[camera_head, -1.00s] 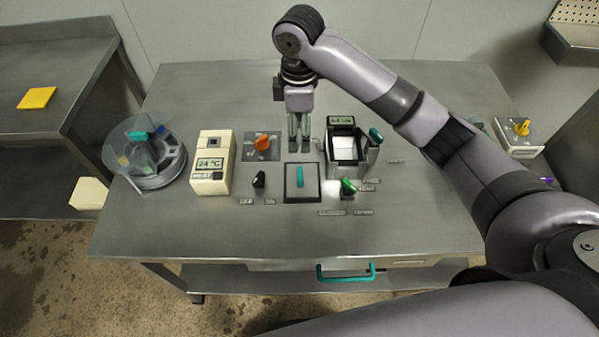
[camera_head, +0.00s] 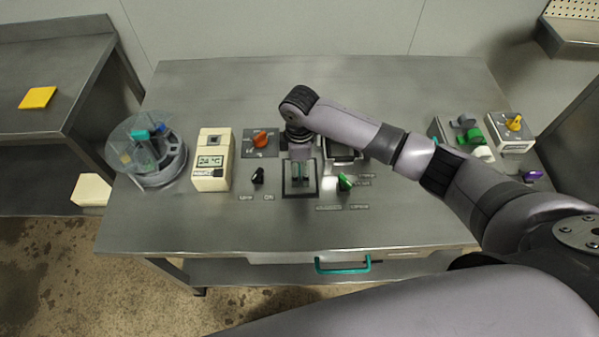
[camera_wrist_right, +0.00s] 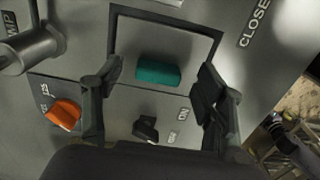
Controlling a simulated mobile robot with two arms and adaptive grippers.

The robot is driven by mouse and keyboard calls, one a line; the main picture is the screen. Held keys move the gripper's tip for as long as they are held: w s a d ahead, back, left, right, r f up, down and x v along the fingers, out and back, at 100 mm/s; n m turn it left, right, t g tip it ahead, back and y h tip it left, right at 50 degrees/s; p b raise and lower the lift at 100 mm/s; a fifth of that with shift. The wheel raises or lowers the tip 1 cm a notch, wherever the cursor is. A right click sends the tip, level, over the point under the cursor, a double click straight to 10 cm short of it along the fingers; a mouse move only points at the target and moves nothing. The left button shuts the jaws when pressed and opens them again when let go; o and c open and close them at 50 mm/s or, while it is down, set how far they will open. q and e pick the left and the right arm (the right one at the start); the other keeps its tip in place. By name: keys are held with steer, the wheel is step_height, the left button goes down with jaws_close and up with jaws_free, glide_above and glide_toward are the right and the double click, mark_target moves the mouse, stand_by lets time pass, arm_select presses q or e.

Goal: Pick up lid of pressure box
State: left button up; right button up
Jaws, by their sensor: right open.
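The lid is a grey square plate in a dark frame (camera_head: 315,189), set in the table top near the middle front. Its teal handle shows in the wrist view (camera_wrist_right: 158,74), between my spread fingers and free of contact there. My right gripper (camera_head: 299,183) points down over the lid, and its fingers partly hide the handle in the head view. In the wrist view the right gripper (camera_wrist_right: 156,90) is open and empty, one finger on each side of the handle. My left gripper is not in view.
Left of the lid are a black knob (camera_head: 258,175), an orange knob (camera_head: 261,138), a cream 24 °C meter (camera_head: 212,160) and a clear round container (camera_head: 147,150). A green switch (camera_head: 345,182) sits close on its right. A cream box with a yellow knob (camera_head: 514,124) stands far right.

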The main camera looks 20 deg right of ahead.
steer(key=shift+f, duration=0.95)
steer(key=shift+w+r, duration=0.1)
jaws_close()
step_height(320, 180, up, 20)
stand_by(0.9)
